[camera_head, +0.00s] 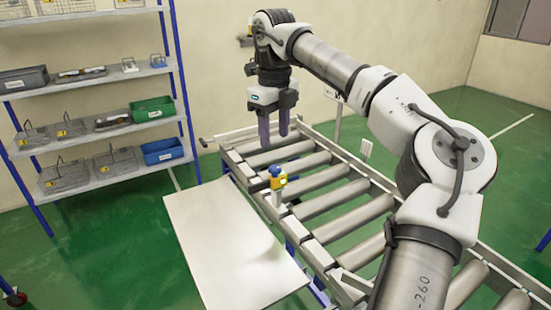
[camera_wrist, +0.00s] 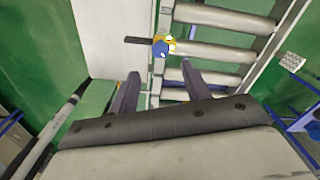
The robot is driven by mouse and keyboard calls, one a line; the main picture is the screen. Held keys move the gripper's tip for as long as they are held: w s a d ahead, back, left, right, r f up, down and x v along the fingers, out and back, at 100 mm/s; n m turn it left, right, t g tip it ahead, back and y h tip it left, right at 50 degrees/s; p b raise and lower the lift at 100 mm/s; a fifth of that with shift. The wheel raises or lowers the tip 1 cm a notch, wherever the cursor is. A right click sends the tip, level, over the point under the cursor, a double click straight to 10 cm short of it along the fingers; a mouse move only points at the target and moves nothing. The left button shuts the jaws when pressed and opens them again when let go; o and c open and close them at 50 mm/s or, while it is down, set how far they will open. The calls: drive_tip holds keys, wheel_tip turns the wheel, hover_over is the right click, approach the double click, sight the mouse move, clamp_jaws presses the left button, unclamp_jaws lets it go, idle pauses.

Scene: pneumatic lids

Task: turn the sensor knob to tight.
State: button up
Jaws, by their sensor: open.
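The sensor (camera_head: 277,184) stands upright on the near side rail of the roller conveyor, with a yellow body and a blue knob (camera_head: 276,170) on top. In the wrist view the blue knob (camera_wrist: 159,47) shows beside the yellow body, beyond the fingertips. My gripper (camera_head: 273,143) points down above the far end of the conveyor, behind the sensor and apart from it. Its two fingers are spread with nothing between them; they also show in the wrist view (camera_wrist: 162,80). I cannot tell the knob's setting from its looks.
The roller conveyor (camera_head: 330,205) runs from the far middle to the near right. A pale board (camera_head: 225,240) lies in front of the sensor. A shelf rack (camera_head: 100,135) with baskets and bins stands at the left. The space above the rollers around the sensor is clear.

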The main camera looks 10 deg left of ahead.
sight(275, 167)
wheel_tip(275, 167, down, 8)
drive_tip(key=shift+r+p, duration=0.1)
drive_tip(key=shift+p, duration=0.5)
drive_tip(key=shift+c, duration=0.3)
drive_tip(key=c, duration=0.9)
